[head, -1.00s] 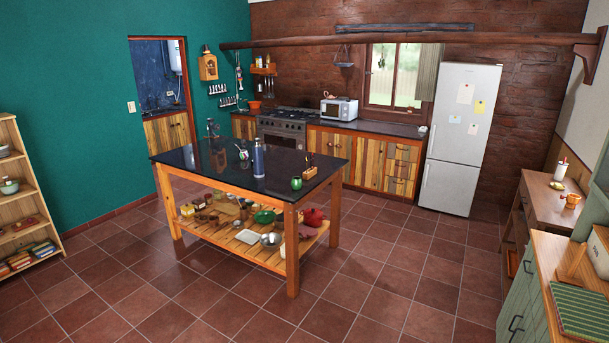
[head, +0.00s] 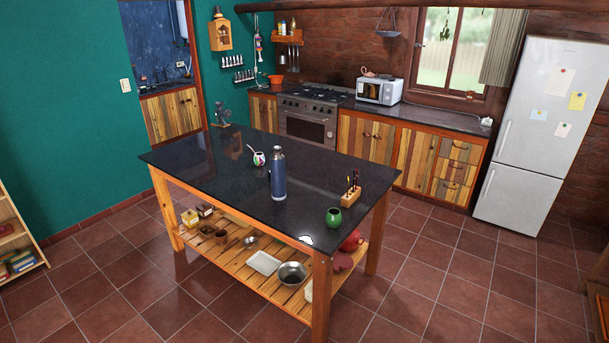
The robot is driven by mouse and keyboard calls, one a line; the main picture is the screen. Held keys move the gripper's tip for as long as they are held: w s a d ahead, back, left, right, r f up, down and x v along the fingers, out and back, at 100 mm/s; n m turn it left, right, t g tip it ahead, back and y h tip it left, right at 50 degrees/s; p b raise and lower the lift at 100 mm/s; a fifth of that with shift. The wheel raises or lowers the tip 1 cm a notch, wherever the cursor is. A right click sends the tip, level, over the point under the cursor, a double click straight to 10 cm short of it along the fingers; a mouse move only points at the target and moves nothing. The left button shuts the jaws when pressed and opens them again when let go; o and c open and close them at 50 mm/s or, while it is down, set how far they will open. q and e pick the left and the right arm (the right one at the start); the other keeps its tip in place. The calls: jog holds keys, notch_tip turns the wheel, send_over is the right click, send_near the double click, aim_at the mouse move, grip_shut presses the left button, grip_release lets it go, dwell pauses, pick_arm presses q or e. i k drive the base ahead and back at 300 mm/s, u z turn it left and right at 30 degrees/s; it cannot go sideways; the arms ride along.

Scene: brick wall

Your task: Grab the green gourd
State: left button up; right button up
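The green gourd (head: 333,217) is a small round green pot with a dark opening. It stands upright on the dark top of the kitchen island (head: 222,178), near the island's front right corner. Nothing covers it. Neither of my grippers shows in the head view.
A blue bottle (head: 277,174) stands left of the gourd and a wooden holder (head: 351,196) just behind it. A patterned cup with a straw (head: 259,158) is farther left. The lower slatted shelf (head: 228,262) holds pans and bowls. Tiled floor (head: 450,265) is clear to the right.

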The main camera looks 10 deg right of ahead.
aim_at(334, 218)
jog(key=z, duration=0.1)
jog(key=i, duration=1.95)
jog(key=z, duration=0.2)
